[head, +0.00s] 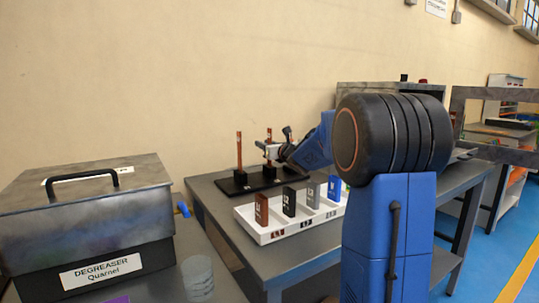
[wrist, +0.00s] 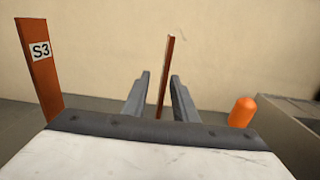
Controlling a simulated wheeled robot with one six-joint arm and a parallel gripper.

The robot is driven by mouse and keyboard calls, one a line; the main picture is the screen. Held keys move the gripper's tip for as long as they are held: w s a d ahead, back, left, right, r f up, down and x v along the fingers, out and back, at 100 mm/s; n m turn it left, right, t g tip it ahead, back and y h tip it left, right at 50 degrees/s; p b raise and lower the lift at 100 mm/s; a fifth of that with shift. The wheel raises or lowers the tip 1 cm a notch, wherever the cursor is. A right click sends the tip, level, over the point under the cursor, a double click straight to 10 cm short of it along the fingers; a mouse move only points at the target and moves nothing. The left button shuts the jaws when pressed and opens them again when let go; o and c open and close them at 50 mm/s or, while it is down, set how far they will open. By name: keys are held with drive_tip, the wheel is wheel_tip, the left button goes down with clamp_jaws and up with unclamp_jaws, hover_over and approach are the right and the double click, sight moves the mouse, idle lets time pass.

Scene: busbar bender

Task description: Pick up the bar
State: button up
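A thin copper-coloured bar (wrist: 166,75) stands upright in the wrist view, seen nearly edge-on. My gripper (wrist: 160,82) is open, with one grey finger to each side of the bar and visible gaps between. I cannot tell how far the bar reaches in between the fingers. In the head view, my gripper (head: 273,153) is at an upright copper bar (head: 269,136) over a black base (head: 241,186), partly hiding it. Another copper bar (head: 239,150) stands to its left. A wider bar labelled S3 (wrist: 40,75) is at the wrist view's left.
A white tray (head: 262,237) with several upright labelled pieces lies in front of the base. A degreaser box (head: 90,225) and a clear beaker (head: 198,277) stand at left. An orange rounded post (wrist: 243,112) is right of my fingers. A grey machine (head: 390,92) stands behind my arm.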

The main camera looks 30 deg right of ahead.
clamp_jaws()
drive_tip(key=shift+r, duration=0.1)
